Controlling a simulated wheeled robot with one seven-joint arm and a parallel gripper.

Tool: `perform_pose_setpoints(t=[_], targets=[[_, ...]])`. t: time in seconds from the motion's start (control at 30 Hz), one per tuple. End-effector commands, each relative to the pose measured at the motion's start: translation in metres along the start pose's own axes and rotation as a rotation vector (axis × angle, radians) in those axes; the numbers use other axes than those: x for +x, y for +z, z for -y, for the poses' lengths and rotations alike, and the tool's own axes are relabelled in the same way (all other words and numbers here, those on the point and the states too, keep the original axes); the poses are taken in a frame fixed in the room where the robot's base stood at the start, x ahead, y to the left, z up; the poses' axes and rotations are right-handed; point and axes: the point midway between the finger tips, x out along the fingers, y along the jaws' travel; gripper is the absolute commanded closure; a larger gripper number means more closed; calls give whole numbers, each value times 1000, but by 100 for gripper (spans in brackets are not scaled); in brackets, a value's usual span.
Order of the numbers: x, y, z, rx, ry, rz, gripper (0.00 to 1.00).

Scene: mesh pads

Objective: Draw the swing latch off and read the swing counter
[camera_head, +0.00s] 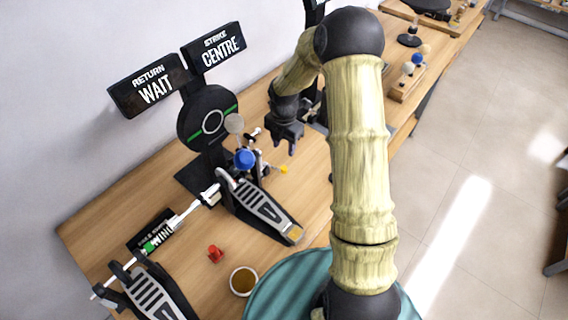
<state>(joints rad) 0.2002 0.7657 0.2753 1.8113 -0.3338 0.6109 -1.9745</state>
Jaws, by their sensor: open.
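My gripper (282,148) is open and empty, pointing down above the table to the right of the round pad (207,118). Below and left of it is a drum-pedal frame with a footboard (262,210), a blue ball (244,159) and a pale round beater (234,123). A small yellow piece (284,170) shows near its right side. A dark plate (152,232) with white letters, partly reading "WING", stands at the left behind a rod; I cannot read a count on it. I cannot tell which part is the swing latch.
Signs read "RETURN WAIT" (151,86) and "STRIKE CENTRE" (214,47). A second pedal (155,293) is at lower left, joined by a silver rod (183,217). A red piece (215,254) and a cup (243,281) sit on the wooden table. My arm hides the table's right middle.

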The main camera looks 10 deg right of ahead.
Motion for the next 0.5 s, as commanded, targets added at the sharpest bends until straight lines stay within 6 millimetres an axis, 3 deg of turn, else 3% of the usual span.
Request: perform_pose_setpoints(t=[0.5], targets=[[82, -1, 1, -1, -4, -1, 57]])
